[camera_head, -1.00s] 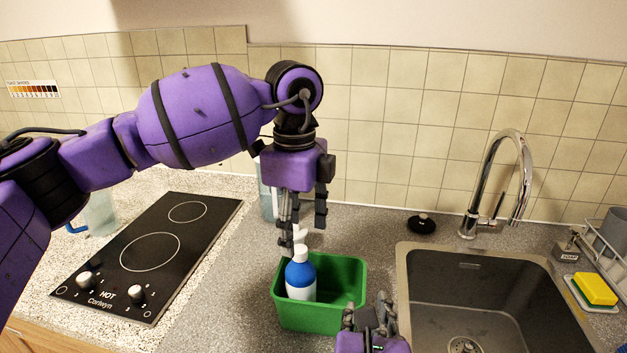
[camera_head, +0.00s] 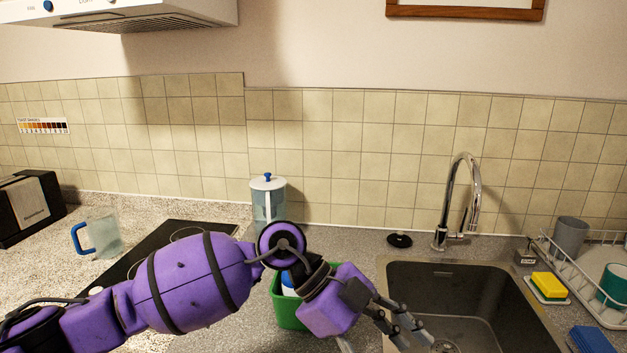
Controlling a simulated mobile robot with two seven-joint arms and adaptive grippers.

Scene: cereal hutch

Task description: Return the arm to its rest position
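My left arm reaches in low from the left, and its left gripper (camera_head: 384,336) is at the bottom centre, in front of the sink's left edge. Its fingers are spread and nothing shows between them; one fingertip is cut by the bottom edge. The green bin (camera_head: 288,313) stands behind my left wrist, mostly hidden by it. The blue and white bottle (camera_head: 287,282) shows only as a sliver in the bin. My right gripper is out of view.
The sink (camera_head: 466,285) with its tall tap (camera_head: 449,205) is at the right. A lidded clear jug (camera_head: 268,203) stands by the wall. A blue-handled jug (camera_head: 104,235), hob (camera_head: 145,250) and toaster (camera_head: 30,207) are left. A sponge (camera_head: 549,284) and dish rack (camera_head: 590,285) are right.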

